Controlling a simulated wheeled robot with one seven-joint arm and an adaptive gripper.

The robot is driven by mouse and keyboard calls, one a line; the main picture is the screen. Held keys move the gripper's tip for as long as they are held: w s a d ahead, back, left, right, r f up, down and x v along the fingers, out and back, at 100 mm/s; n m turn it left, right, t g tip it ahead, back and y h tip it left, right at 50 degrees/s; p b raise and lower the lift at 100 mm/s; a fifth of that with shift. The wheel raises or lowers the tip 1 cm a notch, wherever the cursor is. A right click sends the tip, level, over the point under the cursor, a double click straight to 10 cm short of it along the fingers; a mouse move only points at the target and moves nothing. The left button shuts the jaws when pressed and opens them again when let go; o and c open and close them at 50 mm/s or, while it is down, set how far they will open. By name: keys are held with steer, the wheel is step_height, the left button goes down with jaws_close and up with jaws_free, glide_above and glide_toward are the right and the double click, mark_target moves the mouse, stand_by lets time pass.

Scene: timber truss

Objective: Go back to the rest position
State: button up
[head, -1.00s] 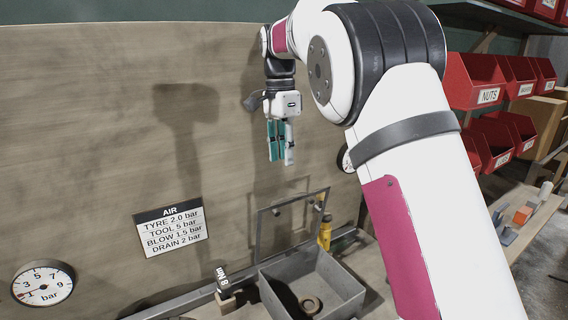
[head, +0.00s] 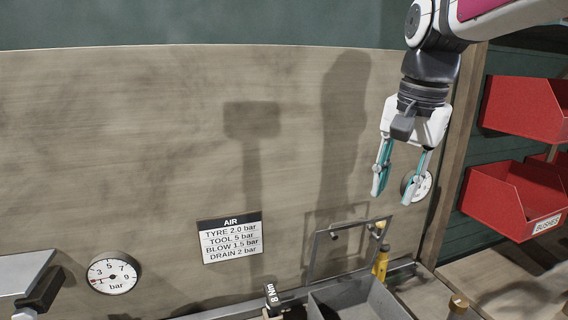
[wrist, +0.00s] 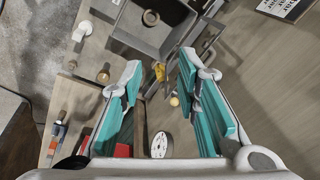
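My gripper (head: 401,175) hangs in the air at the right of the head view, in front of the wooden back panel and level with its lower right part. Its two teal-padded fingers are spread apart with nothing between them. The wrist view also shows the gripper (wrist: 160,75) open and empty, with the bench well beyond the fingertips. No object is held.
Red bins (head: 507,203) hang at the right. An AIR sign (head: 231,238) and gauge (head: 113,276) are on the panel.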

steer(key=s+f+n+t, duration=0.1)
steer(key=s+f+n, duration=0.3)
steer(key=s, duration=0.5)
steer(key=s+f+n+t, duration=0.2)
steer(key=s+f, duration=0.3)
steer(key=s, duration=0.5)
steer(key=shift+s+d+n+h, duration=0.2)
steer(key=shift+d+n+h, duration=0.15)
steer(key=shift+n, duration=0.55)
